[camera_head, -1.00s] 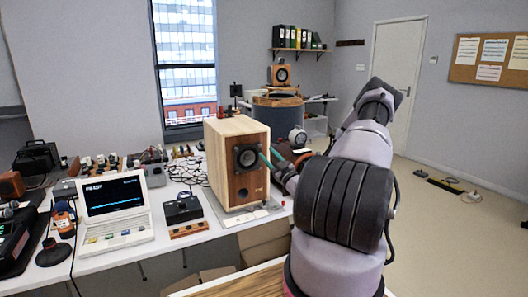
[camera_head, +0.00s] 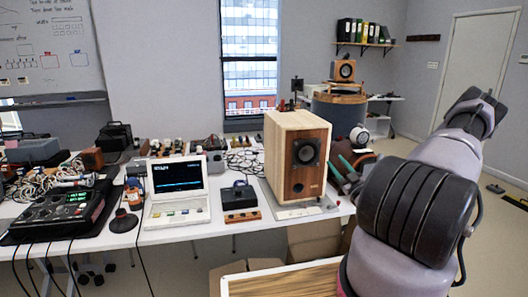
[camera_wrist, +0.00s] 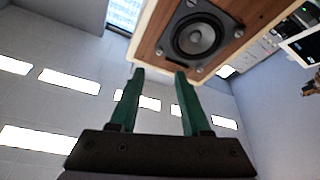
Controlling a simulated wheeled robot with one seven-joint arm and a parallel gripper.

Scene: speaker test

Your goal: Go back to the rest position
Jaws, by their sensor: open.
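The wooden speaker (camera_head: 284,160) stands upright on a light board on the white table in the head view. Its front has a dark round driver and a small hole below. My gripper (camera_head: 346,166), with green fingers, is just right of the speaker, partly hidden by my own arm. In the wrist view, the two green fingers of my gripper (camera_wrist: 159,76) are spread apart with nothing between them. The speaker's front (camera_wrist: 196,38) fills the upper part of that view, beyond the fingertips; I cannot tell the exact gap.
A laptop-like terminal (camera_head: 178,190), a small black device (camera_head: 238,196) and a mixer-like unit (camera_head: 62,212) stand left on the table. Cables lie behind. Cardboard boxes (camera_head: 312,240) sit below. A wooden-topped surface (camera_head: 284,282) is close in front. Floor is open at right.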

